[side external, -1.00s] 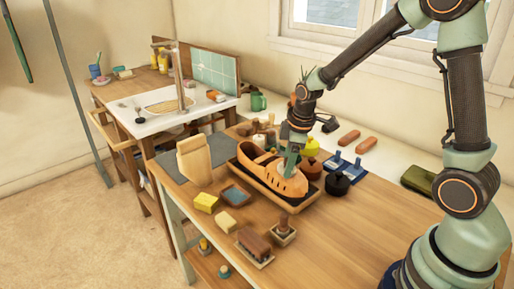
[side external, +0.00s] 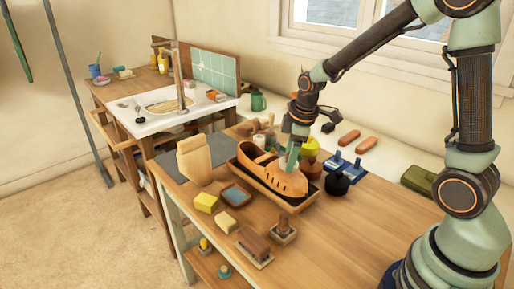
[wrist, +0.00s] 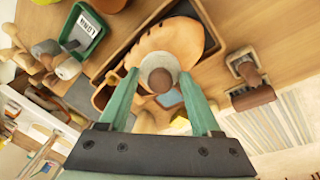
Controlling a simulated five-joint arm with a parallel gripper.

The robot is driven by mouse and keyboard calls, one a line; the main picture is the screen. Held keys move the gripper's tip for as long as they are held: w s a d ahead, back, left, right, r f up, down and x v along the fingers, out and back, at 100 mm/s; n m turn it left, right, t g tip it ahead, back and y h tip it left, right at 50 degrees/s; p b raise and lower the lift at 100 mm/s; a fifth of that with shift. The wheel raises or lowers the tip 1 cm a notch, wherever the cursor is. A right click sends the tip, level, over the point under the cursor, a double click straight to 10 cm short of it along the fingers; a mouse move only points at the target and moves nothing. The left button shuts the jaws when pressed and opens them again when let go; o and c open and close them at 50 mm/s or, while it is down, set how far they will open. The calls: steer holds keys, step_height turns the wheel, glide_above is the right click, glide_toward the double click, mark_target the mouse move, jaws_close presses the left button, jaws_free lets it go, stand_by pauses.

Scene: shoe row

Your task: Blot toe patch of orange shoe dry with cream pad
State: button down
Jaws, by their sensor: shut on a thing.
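The orange shoe (side external: 286,183) sits in a dark-lined wooden tray (side external: 292,208) on the table, its toe toward the front right. In the wrist view the shoe (wrist: 185,36) lies just beyond my fingertips. My gripper (side external: 291,160) is over the toe end of the shoe. In the wrist view my gripper (wrist: 160,80) is shut on a round, pale cream pad (wrist: 151,63) with a brown knob. The pad overlaps the shoe there, and I cannot tell whether it touches. The toe patch is not clearly visible, hidden behind the pad and fingers.
A yellow sponge (side external: 206,202), a blue-lined dish (side external: 237,195), a cream block (side external: 223,222) and a brown brush (side external: 253,245) lie in front of the tray. A dark pot (side external: 337,184) stands to its right.

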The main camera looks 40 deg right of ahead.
steer(key=shift+v, duration=3)
steer(key=c, duration=0.8)
jaws_free()
steer(key=shift+d, duration=0.1)
jaws_close()
